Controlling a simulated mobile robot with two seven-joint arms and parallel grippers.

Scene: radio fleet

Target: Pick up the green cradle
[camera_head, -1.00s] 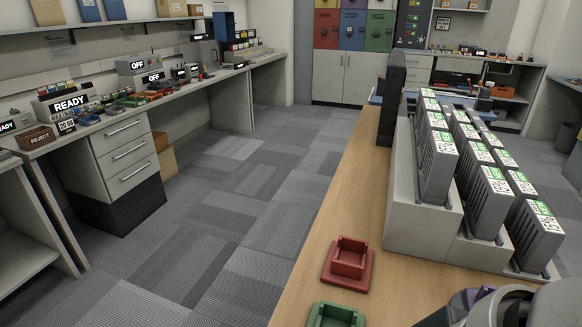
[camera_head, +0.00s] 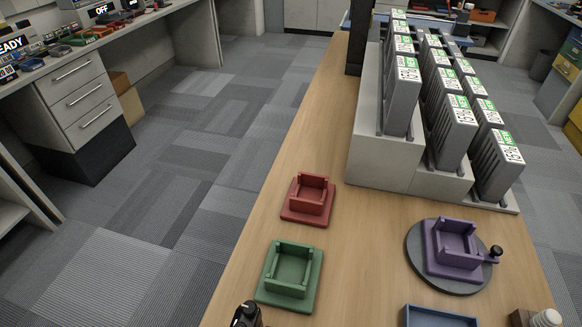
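The green cradle (camera_head: 290,273) sits on the wooden table near its left edge. It is a square green base with a raised, open-topped holder, and it looks empty. A red cradle (camera_head: 308,199) of the same shape sits just behind it. A purple cradle (camera_head: 455,245) stands on a round dark grey disc (camera_head: 420,272) to the right. Neither of my grippers shows in the head view. Nothing is seen touching the green cradle.
A stepped grey rack (camera_head: 385,160) with several upright grey labelled units fills the table's back right. A blue tray (camera_head: 438,316) and a black object (camera_head: 246,315) are cut off at the bottom edge. The wood between the green cradle and the disc is clear.

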